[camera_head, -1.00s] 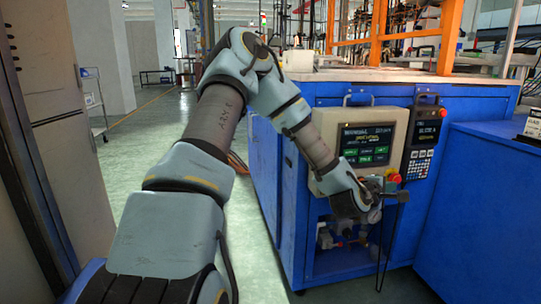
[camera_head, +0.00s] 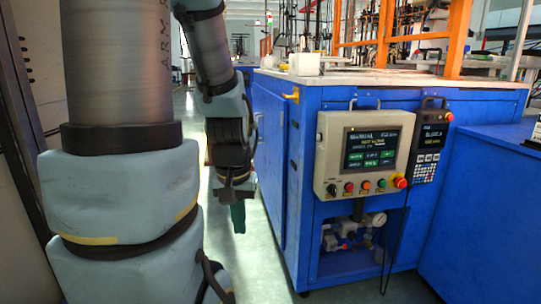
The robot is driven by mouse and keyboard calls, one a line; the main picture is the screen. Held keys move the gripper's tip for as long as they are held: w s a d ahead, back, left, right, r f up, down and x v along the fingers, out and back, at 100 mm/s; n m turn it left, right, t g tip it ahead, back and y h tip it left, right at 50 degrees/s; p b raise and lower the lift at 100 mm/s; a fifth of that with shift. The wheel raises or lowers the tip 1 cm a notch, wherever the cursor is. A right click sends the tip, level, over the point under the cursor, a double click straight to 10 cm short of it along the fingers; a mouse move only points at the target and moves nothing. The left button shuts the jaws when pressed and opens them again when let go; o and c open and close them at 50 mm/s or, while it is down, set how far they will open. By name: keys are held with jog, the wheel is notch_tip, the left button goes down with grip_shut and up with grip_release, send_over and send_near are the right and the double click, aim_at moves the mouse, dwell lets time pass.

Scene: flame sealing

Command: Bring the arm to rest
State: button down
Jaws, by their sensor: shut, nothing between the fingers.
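My arm fills the left of the view, folded up close to the camera. My gripper (camera_head: 238,215) hangs down at its end, with dark green fingers pointing at the floor. The fingers are together and nothing is between them. It is left of the blue machine cabinet (camera_head: 272,160), with a gap of floor showing between them. The part of my arm above the top of the picture is out of view.
The beige control panel (camera_head: 328,153) with a lit screen and buttons is on the cabinet's front. A dark keypad pendant (camera_head: 432,145) hangs beside it. Below is an open bay with valves (camera_head: 345,240). Green floor (camera_head: 258,270) is clear.

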notch_tip(320, 180, up, 25)
jog(key=p, duration=2.3)
jog(key=shift+f, duration=0.2)
